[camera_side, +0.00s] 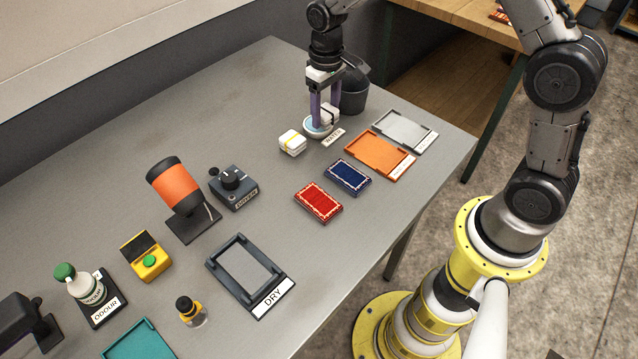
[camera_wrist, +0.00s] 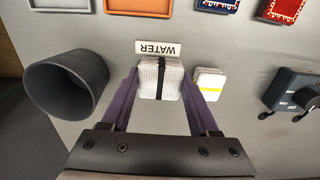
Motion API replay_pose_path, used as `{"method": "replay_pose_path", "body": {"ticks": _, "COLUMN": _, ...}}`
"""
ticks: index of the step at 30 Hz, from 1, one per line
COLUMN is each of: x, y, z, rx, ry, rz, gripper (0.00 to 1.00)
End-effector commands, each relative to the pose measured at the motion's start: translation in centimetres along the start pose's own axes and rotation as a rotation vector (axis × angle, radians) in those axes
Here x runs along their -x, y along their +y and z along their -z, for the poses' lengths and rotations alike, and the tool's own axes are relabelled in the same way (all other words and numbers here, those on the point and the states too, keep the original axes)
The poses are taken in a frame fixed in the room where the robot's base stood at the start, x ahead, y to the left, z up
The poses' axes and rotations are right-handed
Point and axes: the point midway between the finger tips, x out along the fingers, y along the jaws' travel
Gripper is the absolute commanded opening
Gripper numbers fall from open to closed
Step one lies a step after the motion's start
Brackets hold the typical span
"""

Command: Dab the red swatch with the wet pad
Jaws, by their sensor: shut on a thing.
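My gripper (camera_side: 322,105) is shut on a white pad with a black band (camera_side: 329,114). The pad also shows between the purple fingers in the wrist view (camera_wrist: 160,80). It is at a small round water dish (camera_side: 317,128) behind the WATER label (camera_side: 333,138); I cannot tell whether the pad touches the water. The red swatch (camera_side: 318,202) lies flat on the table, nearer the front than the dish. A blue swatch (camera_side: 348,177) lies beside it. A second white pad with a yellow band (camera_side: 292,142) sits left of the dish.
An orange tray (camera_side: 380,157) and a grey tray (camera_side: 405,131) lie right of the swatches. A dark bucket (camera_side: 354,95) stands close behind my gripper. A dark DRY frame (camera_side: 250,275), an orange-and-black device (camera_side: 175,187) and a dial box (camera_side: 233,187) stand to the left.

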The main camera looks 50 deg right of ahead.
Motion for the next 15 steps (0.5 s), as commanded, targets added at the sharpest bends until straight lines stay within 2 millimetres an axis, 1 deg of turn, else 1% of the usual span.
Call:
{"method": "replay_pose_path", "body": {"ticks": 3, "x": -0.1, "y": 0.0, "z": -0.2, "rx": -0.049, "ry": -0.004, "rz": 0.0, "gripper": 0.17}}
{"method": "replay_pose_path", "body": {"ticks": 5, "x": -0.3, "y": 0.0, "z": -0.7, "rx": -0.092, "ry": -0.015, "rz": -0.001, "gripper": 0.17}}
{"method": "replay_pose_path", "body": {"ticks": 7, "x": -0.1, "y": -0.7, "z": -1.6, "rx": -0.138, "ry": -0.024, "rz": -0.002, "gripper": 0.17}}
{"method": "replay_pose_path", "body": {"ticks": 8, "x": 0.0, "y": -1.2, "z": -2.1, "rx": -0.154, "ry": -0.028, "rz": -0.003, "gripper": 0.17}}
{"method": "replay_pose_path", "body": {"ticks": 11, "x": 0.7, "y": -3.7, "z": -3.8, "rx": -0.181, "ry": -0.033, "rz": -0.006, "gripper": 0.17}}
{"method": "replay_pose_path", "body": {"ticks": 15, "x": 1.8, "y": -7.6, "z": -6.6, "rx": -0.179, "ry": -0.034, "rz": -0.011, "gripper": 0.17}}
